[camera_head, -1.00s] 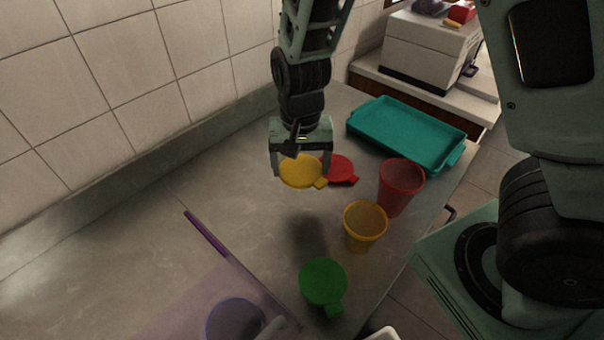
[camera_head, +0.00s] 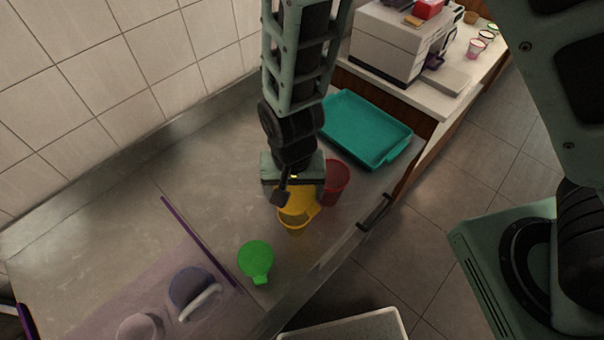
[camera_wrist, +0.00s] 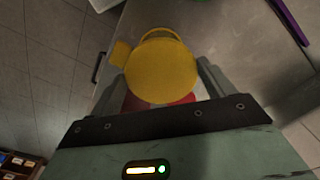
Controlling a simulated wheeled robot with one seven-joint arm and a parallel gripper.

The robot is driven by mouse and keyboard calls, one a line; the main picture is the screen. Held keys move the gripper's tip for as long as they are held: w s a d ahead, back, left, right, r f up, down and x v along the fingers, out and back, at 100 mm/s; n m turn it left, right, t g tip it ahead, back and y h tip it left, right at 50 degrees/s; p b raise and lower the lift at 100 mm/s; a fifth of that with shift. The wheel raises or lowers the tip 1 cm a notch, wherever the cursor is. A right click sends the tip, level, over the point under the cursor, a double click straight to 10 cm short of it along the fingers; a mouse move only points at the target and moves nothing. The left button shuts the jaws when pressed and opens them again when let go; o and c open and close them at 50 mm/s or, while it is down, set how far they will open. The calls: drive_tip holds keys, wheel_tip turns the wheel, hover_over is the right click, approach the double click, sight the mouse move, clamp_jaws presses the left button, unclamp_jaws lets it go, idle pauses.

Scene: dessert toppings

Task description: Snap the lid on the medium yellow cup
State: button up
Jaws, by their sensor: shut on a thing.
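My gripper (camera_head: 296,193) is shut on the yellow lid (camera_head: 299,201), a flat disc with a side tab. The lid is held over the yellow cup (camera_head: 293,226), whose near rim shows below it in the head view. In the wrist view the lid (camera_wrist: 162,74) lies between my fingers (camera_wrist: 160,80) and covers most of the cup, with a rim arc (camera_wrist: 160,33) showing beyond it. The lid appears offset from the cup's mouth; I cannot tell whether they touch.
A red cup (camera_head: 338,178) stands close to the right of my gripper. A green lidded item (camera_head: 257,257) is at the front. A teal tray (camera_head: 362,132) lies behind. A purple-edged board (camera_head: 200,240) with a purple mug (camera_head: 190,290) is at left. The counter edge is close on the right.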

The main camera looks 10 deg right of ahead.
drive_tip(key=shift+f+b, duration=2.2)
drive_tip(key=shift+f, duration=0.1)
drive_tip(key=shift+f+b, duration=0.6)
drive_tip(key=shift+f, duration=0.3)
drive_tip(key=shift+f, duration=0.45)
idle(0.3)
drive_tip(key=o, duration=0.9)
drive_tip(key=shift+r+p, duration=0.15)
drive_tip(key=shift+p, duration=0.2)
drive_tip(key=shift+r+p, duration=2.7)
drive_tip(key=shift+r, duration=0.25)
